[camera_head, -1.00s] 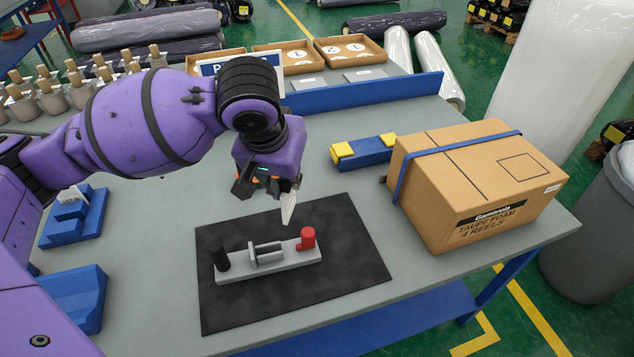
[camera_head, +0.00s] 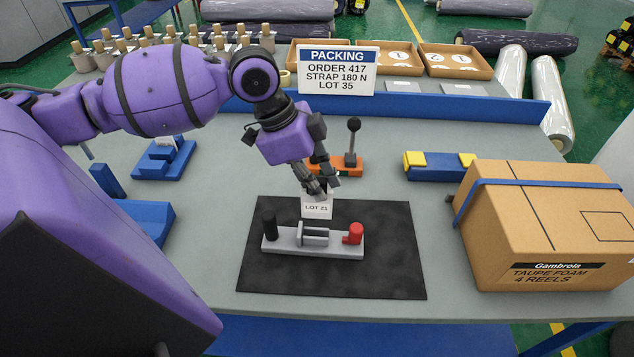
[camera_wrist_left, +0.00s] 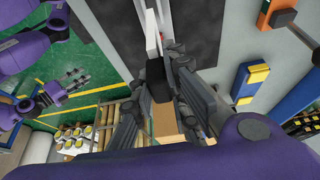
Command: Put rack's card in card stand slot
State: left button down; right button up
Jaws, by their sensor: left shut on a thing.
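My left gripper (camera_head: 317,188) is shut on a white card (camera_head: 317,208) printed "LOT 21", which hangs below the fingers. In the left wrist view the card (camera_wrist_left: 152,25) sticks out from the fingers, seen nearly edge-on. The grey card stand (camera_head: 285,242) has upright plates forming a slot (camera_head: 314,234), a black post and a red knob. The card appears above or behind the slot, apart from it; its exact height is unclear. A blue rack (camera_head: 160,163) stands at left with something white at it. My right gripper (camera_wrist_left: 68,88) shows small in the left wrist view.
The stand is on a black mat (camera_head: 385,270). An orange base with a lever (camera_head: 350,162) is behind the gripper. A strapped carton (camera_head: 550,230) and a blue-yellow block (camera_head: 440,166) are at right. A "PACKING" sign (camera_head: 338,70) stands behind.

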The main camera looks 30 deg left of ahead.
aim_at(317, 217)
pick_arm(q)
jog(key=shift+f+b, duration=0.3)
jog(key=shift+f, duration=0.35)
jog(key=shift+f+b, duration=0.4)
jog(key=shift+f, duration=0.35)
notch_tip(317, 217, down, 3)
jog(key=shift+r+b, duration=0.2)
jog(key=shift+b, duration=0.6)
jog(key=shift+f, duration=1.4)
pick_arm(e)
jog(key=shift+s+d+f, duration=0.1)
jog(key=shift+d+f, duration=0.2)
jog(key=shift+f, duration=0.35)
jog(key=shift+s+d+f, duration=0.1)
jog(key=shift+d+f, duration=0.2)
jog(key=shift+f, duration=0.3)
jog(key=shift+s+f, duration=0.2)
jog(key=shift+s, duration=0.1)
pick_arm(q)
jog(key=shift+f, duration=0.1)
pick_arm(e)
jog(key=shift+s+d+f, duration=0.1)
jog(key=shift+s, duration=0.2)
